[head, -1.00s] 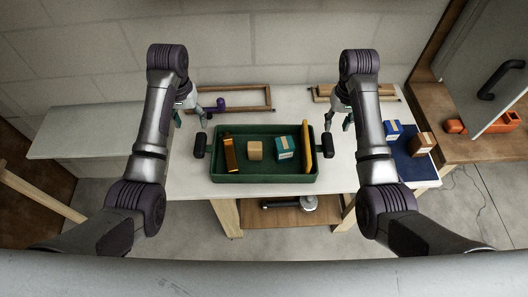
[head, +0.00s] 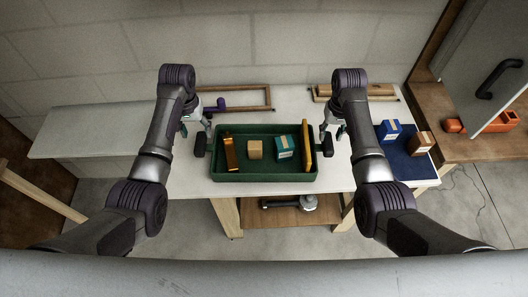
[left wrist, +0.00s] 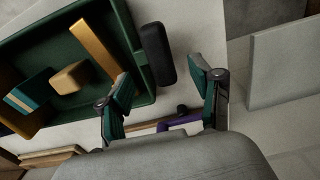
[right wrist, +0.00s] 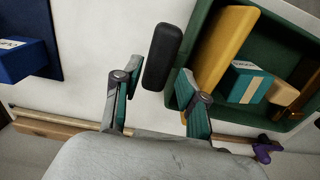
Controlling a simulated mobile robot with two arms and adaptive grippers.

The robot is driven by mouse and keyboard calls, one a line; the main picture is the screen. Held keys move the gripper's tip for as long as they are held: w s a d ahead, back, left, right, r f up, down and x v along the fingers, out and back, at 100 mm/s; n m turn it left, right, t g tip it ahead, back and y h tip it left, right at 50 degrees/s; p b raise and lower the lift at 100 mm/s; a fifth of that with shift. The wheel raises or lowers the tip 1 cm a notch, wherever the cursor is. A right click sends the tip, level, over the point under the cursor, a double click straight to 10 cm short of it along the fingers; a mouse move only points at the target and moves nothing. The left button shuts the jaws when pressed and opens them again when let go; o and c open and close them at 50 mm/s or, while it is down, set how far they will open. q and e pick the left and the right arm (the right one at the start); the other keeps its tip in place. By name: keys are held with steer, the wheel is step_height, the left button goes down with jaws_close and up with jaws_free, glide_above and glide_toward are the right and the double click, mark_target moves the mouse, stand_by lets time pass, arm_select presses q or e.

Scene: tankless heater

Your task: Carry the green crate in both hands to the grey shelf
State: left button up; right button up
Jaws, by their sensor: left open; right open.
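The green crate (head: 265,177) stands on the white table, with an orange-brown piece, a tan block, a teal box and a yellow piece inside. It has a black handle on the left (head: 200,145) and one on the right (head: 328,143). My left gripper (head: 197,127) is open behind the left handle. In the left wrist view, that handle (left wrist: 157,55) lies ahead, between the line of my open fingers (left wrist: 163,85). My right gripper (head: 333,130) is open by the right handle. The right wrist view shows this handle (right wrist: 163,57) ahead of the spread fingers (right wrist: 157,85). A pale grey shelf (head: 90,135) is at the left.
The white table (head: 190,180) has a wooden frame and a purple item (head: 218,105) at the back. A blue mat (head: 408,168) with a blue box and a brown box lies at the right. An orange item (head: 505,119) is on the brown surface beyond.

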mark_target(200, 141)
arm_select(q)
step_height(200, 141, down, 6)
steer(key=shift+r, duration=0.1)
arm_select(e)
step_height(200, 141, down, 6)
steer(key=shift+r, duration=0.1)
arm_select(q)
steer(key=c, duration=0.8)
arm_select(e)
steer(key=c, duration=0.8)
arm_select(q)
jaws_close()
